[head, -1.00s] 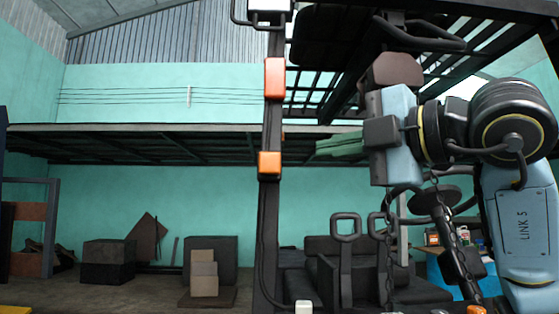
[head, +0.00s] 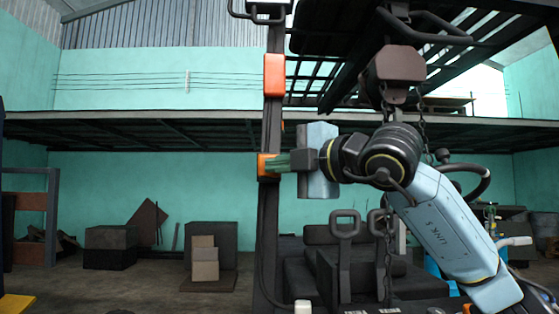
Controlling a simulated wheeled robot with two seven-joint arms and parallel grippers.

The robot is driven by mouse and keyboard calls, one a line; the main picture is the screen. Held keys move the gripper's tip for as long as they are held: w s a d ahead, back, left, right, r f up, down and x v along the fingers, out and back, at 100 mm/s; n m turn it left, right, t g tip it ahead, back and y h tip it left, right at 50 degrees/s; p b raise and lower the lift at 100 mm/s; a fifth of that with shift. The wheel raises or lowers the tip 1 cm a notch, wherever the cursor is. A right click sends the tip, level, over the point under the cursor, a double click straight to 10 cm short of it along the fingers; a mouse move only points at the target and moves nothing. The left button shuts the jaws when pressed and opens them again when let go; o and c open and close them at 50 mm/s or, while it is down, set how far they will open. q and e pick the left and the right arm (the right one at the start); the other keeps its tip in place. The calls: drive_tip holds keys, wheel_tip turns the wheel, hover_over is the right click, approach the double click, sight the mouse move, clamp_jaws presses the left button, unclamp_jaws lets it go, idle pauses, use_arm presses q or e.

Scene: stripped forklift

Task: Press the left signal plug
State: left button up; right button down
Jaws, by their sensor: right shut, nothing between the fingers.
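Two orange blocks sit on the dark upright post of the forklift in the head view: an upper one (head: 274,75) and a lower one (head: 264,168). I cannot tell for sure which is the left signal plug. My left gripper is not in view.
The dark post (head: 267,225) rises left of my right arm. A hanging chain block (head: 396,66) is above the arm. Black seats (head: 330,262) and two lever handles (head: 345,226) stand below. Dark crates (head: 110,247) lie far left on open floor.

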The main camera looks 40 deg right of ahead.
drive_tip(key=shift+w+d+b, duration=0.45)
drive_tip(key=shift+w+d, duration=0.15)
drive_tip(key=shift+w, duration=0.3)
drive_tip(key=a+b+v, duration=0.3)
drive_tip(key=b+v, duration=0.1)
drive_tip(key=v, duration=0.9)
drive_tip(key=shift+s+d, duration=0.15)
drive_tip(key=shift+s, duration=0.1)
